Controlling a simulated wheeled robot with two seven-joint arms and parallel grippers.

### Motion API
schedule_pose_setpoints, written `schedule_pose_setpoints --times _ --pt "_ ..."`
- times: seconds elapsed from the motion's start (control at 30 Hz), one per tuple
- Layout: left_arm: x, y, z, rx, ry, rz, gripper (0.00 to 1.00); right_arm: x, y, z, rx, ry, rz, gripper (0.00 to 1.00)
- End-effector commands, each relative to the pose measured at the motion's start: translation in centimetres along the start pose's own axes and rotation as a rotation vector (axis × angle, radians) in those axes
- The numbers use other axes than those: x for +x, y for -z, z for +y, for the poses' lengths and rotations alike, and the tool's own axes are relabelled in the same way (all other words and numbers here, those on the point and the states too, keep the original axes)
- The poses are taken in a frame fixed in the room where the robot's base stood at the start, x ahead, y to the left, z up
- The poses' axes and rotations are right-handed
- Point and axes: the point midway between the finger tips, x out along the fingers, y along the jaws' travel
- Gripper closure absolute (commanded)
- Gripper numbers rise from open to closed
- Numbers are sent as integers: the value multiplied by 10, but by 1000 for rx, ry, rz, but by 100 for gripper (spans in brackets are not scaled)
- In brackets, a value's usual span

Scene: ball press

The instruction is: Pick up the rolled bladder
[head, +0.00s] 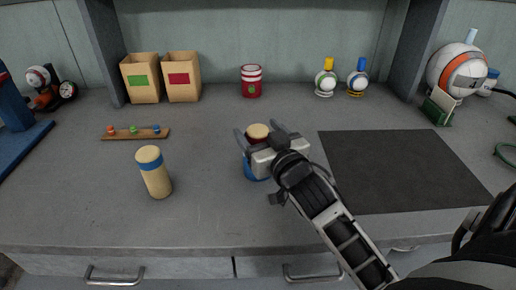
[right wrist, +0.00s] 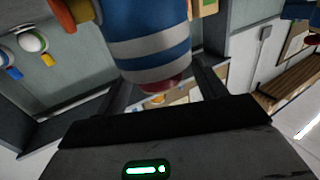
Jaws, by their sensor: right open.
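A tan roll with a blue band (head: 153,173) stands upright on the bench at the left. A second roll, with a tan top and dark red band (head: 257,131), shows at my right gripper (head: 259,133). Blue shows below it (head: 256,172); in the right wrist view this is a blue-and-white striped can (right wrist: 152,45), with dark red at its end. The roll seems to stand in the can. My right gripper is open, its fingers on either side of the roll; whether they touch it I cannot tell. My left gripper is out of view.
A red-and-white can (head: 251,82) and two open boxes (head: 142,80) stand at the back. A wooden strip with small pegs (head: 135,134) lies at left. A dark mat (head: 400,168) lies right of the gripper. Two balls in stands (head: 326,82) are behind.

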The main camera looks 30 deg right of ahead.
Motion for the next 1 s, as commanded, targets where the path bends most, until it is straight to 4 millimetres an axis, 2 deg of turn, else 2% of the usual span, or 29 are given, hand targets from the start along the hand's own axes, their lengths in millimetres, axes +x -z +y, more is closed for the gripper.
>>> schedule_pose_setpoints --times 0.1,0.2,0.43,0.47,0.67,1.0 --pt "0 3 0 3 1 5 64 18 2 0 -2 0 1 30" --pt "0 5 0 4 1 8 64 26 1 0 -1 0 0 30" --pt "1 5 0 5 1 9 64 27 1 0 -1 0 -1 30" --pt "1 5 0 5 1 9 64 27 1 0 -1 0 -1 33" --pt "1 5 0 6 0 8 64 26 1 0 -1 -1 -1 88" --pt "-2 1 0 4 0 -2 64 26 4 0 -1 -1 1 90"
